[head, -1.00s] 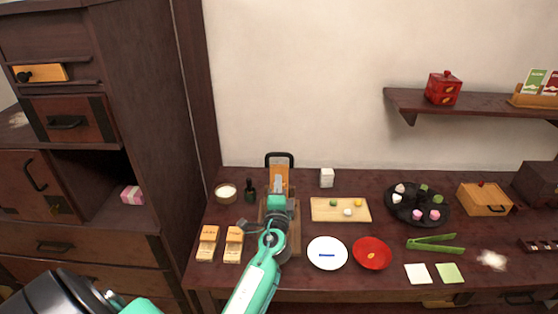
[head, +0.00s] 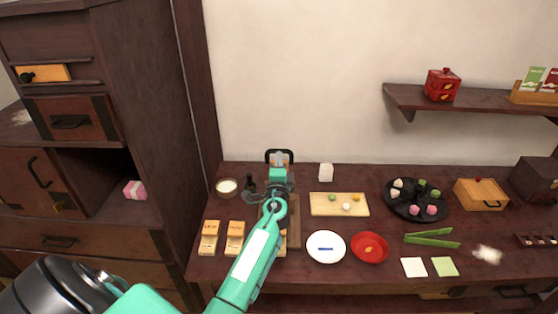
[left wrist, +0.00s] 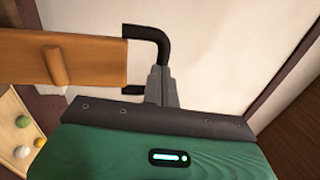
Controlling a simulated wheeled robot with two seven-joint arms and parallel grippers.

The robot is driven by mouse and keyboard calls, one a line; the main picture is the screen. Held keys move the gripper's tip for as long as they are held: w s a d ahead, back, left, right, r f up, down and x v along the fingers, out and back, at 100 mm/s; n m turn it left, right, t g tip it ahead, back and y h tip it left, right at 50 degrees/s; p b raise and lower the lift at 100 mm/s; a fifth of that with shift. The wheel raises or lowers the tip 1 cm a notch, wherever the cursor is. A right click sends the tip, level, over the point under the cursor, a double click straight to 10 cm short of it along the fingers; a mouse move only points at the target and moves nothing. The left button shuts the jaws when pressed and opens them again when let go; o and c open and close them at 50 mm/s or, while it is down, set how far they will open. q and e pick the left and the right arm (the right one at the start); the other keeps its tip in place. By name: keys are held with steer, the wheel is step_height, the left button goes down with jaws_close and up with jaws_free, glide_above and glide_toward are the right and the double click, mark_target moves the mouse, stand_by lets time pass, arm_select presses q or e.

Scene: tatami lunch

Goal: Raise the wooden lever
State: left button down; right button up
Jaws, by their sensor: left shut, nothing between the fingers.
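The wooden lever (head: 287,160) is a light wood bar with a black U-shaped handle (head: 280,151), over a brown wooden base (head: 293,238) at the table's back left. The bar appears raised and my arm hides its lower part. In the left wrist view, the bar (left wrist: 85,58) reaches in from the left, ending at the black handle (left wrist: 158,38). My left gripper (head: 279,158) is at the handle end. Its grey fingers (left wrist: 158,82) are shut and empty, overlapping the handle's lower side; contact is unclear. My right gripper is not in view.
Left of the lever stand a candle bowl (head: 226,187) and a small dark bottle (head: 250,183). A white cube (head: 326,172) and a wooden board (head: 325,210) stand right. Plates (head: 312,257) lie in front. A wall shelf (head: 470,101) is at right.

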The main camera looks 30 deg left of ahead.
arm_select(q)
steer(key=w+a+p, duration=0.1)
steer(key=p, duration=0.1)
steer(key=w+r+g+h+p, duration=0.1)
steer(key=p, duration=0.2)
steer(key=shift+w+a, duration=0.3)
steer(key=shift+a, duration=0.05)
